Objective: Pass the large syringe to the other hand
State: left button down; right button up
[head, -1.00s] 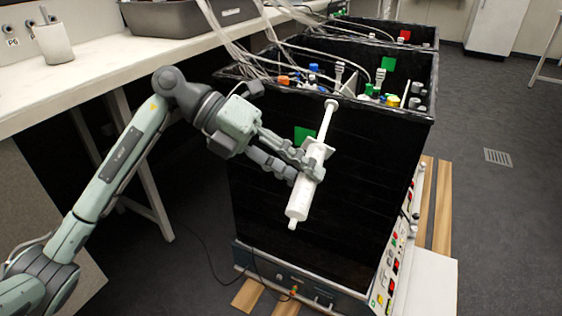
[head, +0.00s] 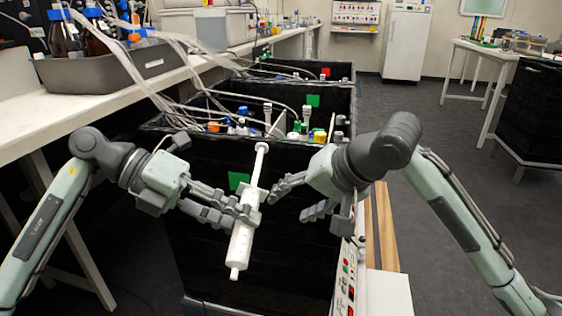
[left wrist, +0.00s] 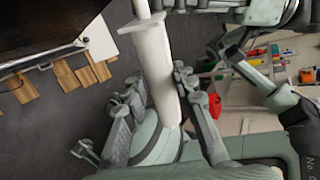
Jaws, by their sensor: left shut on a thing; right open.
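The large syringe (head: 243,234) is white and held tilted in front of the nearest black box, its nozzle down and its plunger end up. My left gripper (head: 248,207) is shut on its barrel just below the flange. My right gripper (head: 288,203) is open and empty, just right of the syringe and apart from it, its fingers pointing left. In the left wrist view, the white syringe (left wrist: 154,58) runs down from the top between gripper fingers; its lower end is hidden there.
Black boxes with tubes and coloured caps stand in a row behind the grippers; the nearest black box (head: 215,262) is close behind the syringe. A white bench (head: 60,125) with a grey tray (head: 110,75) of bottles is at left. Open floor (head: 435,125) lies at right.

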notch_tip(320, 180, up, 6)
jog(key=n+g, duration=0.2)
send_near(248, 196)
jog(key=shift+y, duration=0.3)
jog(key=x, duration=1.1)
jog(key=shift+w+f, duration=0.15)
jog(key=shift+f, duration=0.3)
pick_arm(q)
jog(key=shift+d, duration=0.1)
pick_arm(e)
jog(key=shift+r, duration=0.1)
grip_shut()
pick_arm(q)
jog(key=c, duration=1.1)
grip_release()
jog(key=shift+c, duration=0.2)
